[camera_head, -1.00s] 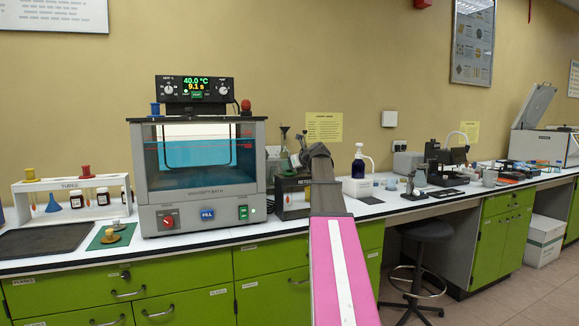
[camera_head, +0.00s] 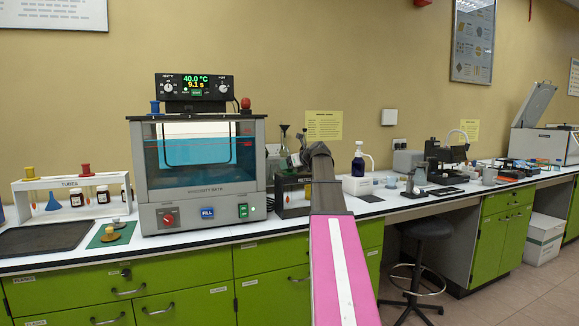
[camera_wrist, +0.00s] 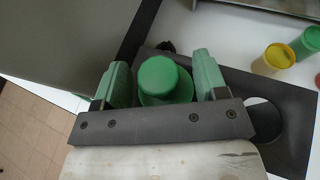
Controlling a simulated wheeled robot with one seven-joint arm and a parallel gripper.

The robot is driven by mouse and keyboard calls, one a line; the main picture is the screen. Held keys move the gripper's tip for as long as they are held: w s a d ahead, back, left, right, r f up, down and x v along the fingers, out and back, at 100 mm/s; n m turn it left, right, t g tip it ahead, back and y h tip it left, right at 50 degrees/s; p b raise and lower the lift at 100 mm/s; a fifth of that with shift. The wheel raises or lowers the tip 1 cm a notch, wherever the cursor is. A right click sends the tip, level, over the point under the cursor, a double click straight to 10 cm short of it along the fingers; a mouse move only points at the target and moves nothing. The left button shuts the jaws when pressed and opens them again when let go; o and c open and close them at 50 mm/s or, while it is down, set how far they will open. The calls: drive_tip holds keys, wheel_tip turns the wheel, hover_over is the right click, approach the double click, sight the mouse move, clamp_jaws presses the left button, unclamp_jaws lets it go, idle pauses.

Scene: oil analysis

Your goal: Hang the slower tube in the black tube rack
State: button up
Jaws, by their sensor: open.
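In the wrist view, my gripper (camera_wrist: 163,76) is open. Its two green fingers stand on either side of a tube with a green cap (camera_wrist: 164,78). A gap shows at least on the left of the cap. The green-capped tube stands in a dark, flat-topped rack (camera_wrist: 235,92), with its body hidden below the cap. A round empty hole shows in this rack to the right of the gripper. In the head view, my gripper is hidden behind my arm, near a dark box-like stand (camera_head: 291,203) right of the viscosity bath (camera_head: 205,180).
A white rack marked TUBES (camera_head: 70,184) with red and yellow caps stands at the left.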

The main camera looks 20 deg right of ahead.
drive_tip(key=v, duration=1)
drive_tip(key=shift+s+r, duration=0.2)
drive_tip(key=shift+s, duration=0.05)
